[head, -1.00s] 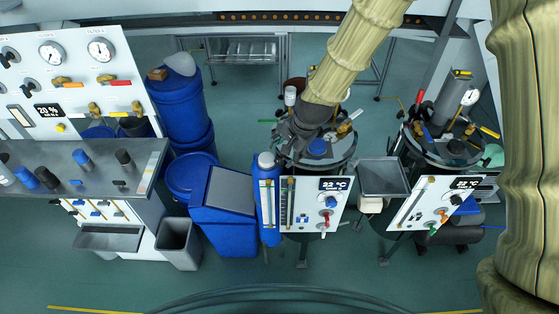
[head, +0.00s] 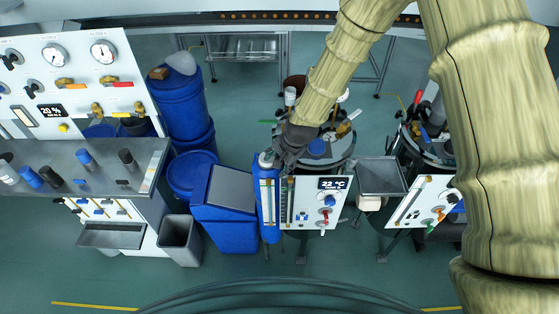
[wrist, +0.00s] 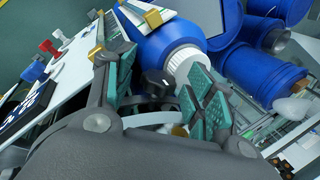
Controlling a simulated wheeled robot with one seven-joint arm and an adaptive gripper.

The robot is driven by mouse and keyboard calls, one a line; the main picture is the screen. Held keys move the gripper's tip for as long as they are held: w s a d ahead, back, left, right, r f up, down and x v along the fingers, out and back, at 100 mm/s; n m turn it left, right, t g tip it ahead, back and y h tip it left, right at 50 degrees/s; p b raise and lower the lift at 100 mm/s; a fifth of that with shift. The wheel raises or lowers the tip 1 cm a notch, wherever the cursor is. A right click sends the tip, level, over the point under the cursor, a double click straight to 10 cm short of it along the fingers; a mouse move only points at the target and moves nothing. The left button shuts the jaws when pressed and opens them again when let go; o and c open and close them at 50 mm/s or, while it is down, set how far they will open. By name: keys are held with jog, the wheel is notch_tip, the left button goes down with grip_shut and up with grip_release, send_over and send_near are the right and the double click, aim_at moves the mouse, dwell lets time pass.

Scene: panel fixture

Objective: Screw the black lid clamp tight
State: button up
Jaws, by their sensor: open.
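My gripper (head: 288,152) is at the left rim of the middle vessel's lid (head: 338,152), close to the top of a blue bottle. In the wrist view my gripper (wrist: 162,86) has its two teal-padded fingers spread apart. A small black knob-like piece (wrist: 152,83) shows between the fingers, with a gap to the right finger. It may be the black lid clamp, but I cannot tell for sure. In the head view my gripper and arm hide that part of the lid. I see nothing held.
The blue bottle (head: 267,205) with a white cap (wrist: 185,62) stands just beyond the fingers. A white panel (head: 318,200) with a temperature display is at the vessel's front. A blue knob (head: 318,147) sits on the lid. A grey tray (head: 380,176) is at the right.

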jog(key=c, duration=1)
jog(key=shift+f+b, duration=0.2)
jog(key=shift+b, duration=0.3)
jog(key=y+b, duration=0.1)
jog(key=b, duration=0.1)
jog(key=t+b, duration=0.1)
jog(key=b, duration=0.1)
jog(key=t+y+b, duration=0.1)
jog(key=b, duration=0.1)
jog(key=shift+s+d+f+y, duration=0.15)
jog(key=shift+s+f+y, duration=0.1)
jog(key=shift+y, duration=0.05)
jog(key=shift+r+t+b, duration=0.15)
jog(key=shift+t+b, duration=0.35)
jog(key=shift+b, duration=0.15)
jog(key=o, duration=1)
jog(key=shift+r, duration=0.1)
jog(key=shift+d+r+y, duration=0.1)
jog(key=shift+r+y, duration=0.05)
jog(key=shift+y, duration=0.15)
